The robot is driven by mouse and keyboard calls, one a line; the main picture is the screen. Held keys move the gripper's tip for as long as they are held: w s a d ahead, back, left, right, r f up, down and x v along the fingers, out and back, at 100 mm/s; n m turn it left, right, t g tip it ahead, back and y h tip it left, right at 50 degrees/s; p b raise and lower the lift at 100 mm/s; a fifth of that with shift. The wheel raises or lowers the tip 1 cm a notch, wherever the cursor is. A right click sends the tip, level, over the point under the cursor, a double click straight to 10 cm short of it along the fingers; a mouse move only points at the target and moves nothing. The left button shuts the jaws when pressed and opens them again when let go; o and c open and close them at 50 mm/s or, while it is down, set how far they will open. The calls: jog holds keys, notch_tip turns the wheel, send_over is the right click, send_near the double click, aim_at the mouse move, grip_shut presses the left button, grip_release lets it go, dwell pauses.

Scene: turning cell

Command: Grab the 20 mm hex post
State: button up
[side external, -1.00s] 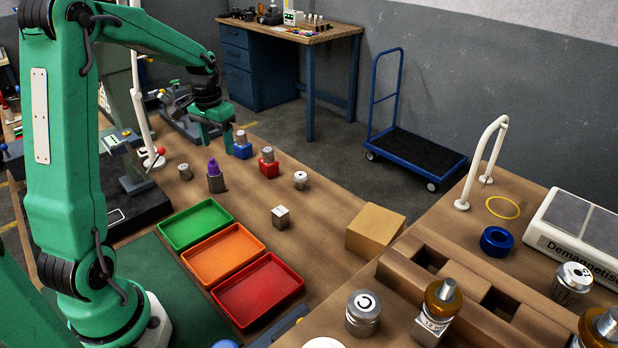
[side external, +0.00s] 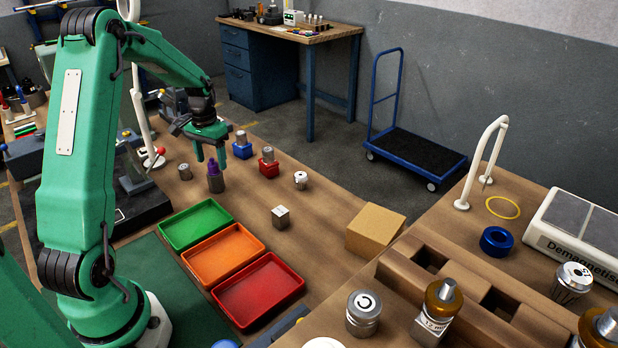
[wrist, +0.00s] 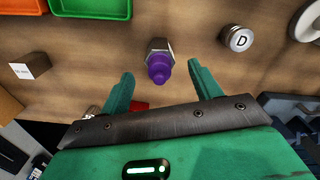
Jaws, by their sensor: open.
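A grey metal post with a purple top (side external: 215,182) stands upright on the wooden bench; its body looks faceted. It also shows in the wrist view (wrist: 159,62), centred ahead of my fingers. No size marking shows on it. My gripper (side external: 210,156) is open just above this post, with one finger to each side of its top in the side view. In the wrist view my fingers (wrist: 161,76) are spread wide and empty, with clear gaps to the purple top. I cannot tell whether they touch the post anywhere in the side view.
A short metal cylinder (side external: 185,171) stands left of the post; a cylinder marked D (wrist: 240,39) shows in the wrist view. Blue (side external: 242,151) and red (side external: 269,168) based pieces stand behind. A small block (side external: 281,217) and green tray (side external: 232,216) are nearer.

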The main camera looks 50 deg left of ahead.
jog(key=shift+w+f, duration=0.1)
jog(key=shift+f, duration=2.55)
jog(key=shift+r, duration=0.1)
grip_shut()
jog(key=shift+r, duration=0.15)
jog(key=shift+r, duration=0.45)
notch_tip(320, 180, up, 3)
jog(key=shift+r, duration=0.1)
jog(key=w+d+r, duration=0.1)
jog(key=d+r, duration=0.5)
jog(key=d, duration=0.5)
jog(key=shift+w+d+r, duration=0.15)
jog(key=shift+d+r, duration=0.15)
